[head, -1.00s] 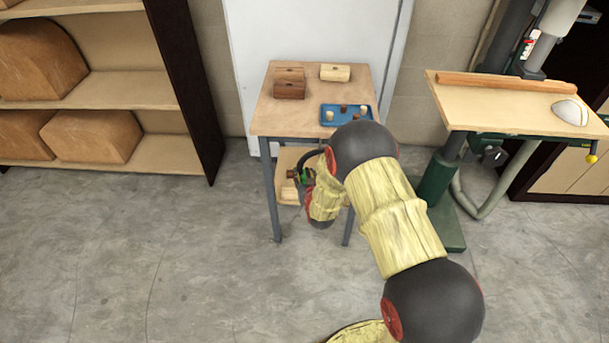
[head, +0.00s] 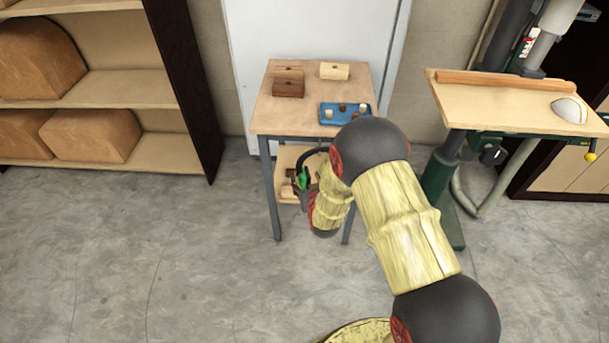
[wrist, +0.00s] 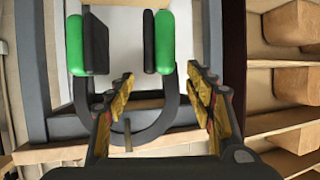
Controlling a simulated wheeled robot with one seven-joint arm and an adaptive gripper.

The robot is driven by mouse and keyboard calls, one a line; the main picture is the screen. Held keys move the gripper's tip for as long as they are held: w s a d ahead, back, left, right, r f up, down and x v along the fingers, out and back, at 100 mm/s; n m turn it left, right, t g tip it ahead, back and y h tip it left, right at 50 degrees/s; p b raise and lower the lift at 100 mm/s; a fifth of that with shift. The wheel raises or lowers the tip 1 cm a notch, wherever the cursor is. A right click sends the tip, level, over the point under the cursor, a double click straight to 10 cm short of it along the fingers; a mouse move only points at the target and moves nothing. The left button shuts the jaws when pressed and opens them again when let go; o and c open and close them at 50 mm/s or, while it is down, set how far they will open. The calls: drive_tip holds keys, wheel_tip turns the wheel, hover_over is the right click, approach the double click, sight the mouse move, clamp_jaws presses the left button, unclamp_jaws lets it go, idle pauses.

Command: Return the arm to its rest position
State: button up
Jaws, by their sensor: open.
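My arm reaches forward over the floor in the head view, and its end is bent down at the front of a small table. My gripper (wrist: 160,76) is open in the wrist view, its two yellow-padded fingers apart with nothing clamped between them. In the head view my gripper (head: 309,192) is small and partly hidden by my wrist. Green-and-black ear defenders (wrist: 163,45) are just beyond the fingertips, apparently hanging at the table front by their black band. They also show in the head view (head: 302,180). Whether a finger touches the band I cannot tell.
The small table (head: 262,118) carries brown blocks (head: 288,88), a pale block (head: 334,70) and a blue tray (head: 328,115) with small pegs. A shelf unit (head: 130,90) stands left, a drill press table (head: 470,95) right. The floor at left is clear.

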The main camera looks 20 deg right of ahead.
drive_tip(key=v, duration=0.7)
drive_tip(key=shift+s, duration=0.1)
drive_tip(key=s+f+g, duration=0.4)
drive_tip(key=s+f, duration=0.3)
drive_tip(key=f, duration=0.1)
drive_tip(key=s+a+r+g, duration=0.2)
drive_tip(key=s+g, duration=0.3)
drive_tip(key=s, duration=0.2)
drive_tip(key=s+r+p, duration=0.1)
drive_tip(key=s+r, duration=0.4)
drive_tip(key=r, duration=0.8)
drive_tip(key=s+d+r+p, duration=0.1)
drive_tip(key=s+r, duration=0.5)
drive_tip(key=r, duration=0.8)
drive_tip(key=s+d+r+t+p, duration=0.1)
drive_tip(key=s+r+p, duration=0.2)
drive_tip(key=r, duration=1)
drive_tip(key=s, duration=0.3)
drive_tip(key=shift+r+n+y, duration=0.2)
drive_tip(key=shift+n+y, duration=0.1)
drive_tip(key=shift+y, duration=0.1)
drive_tip(key=shift+s+d, duration=0.15)
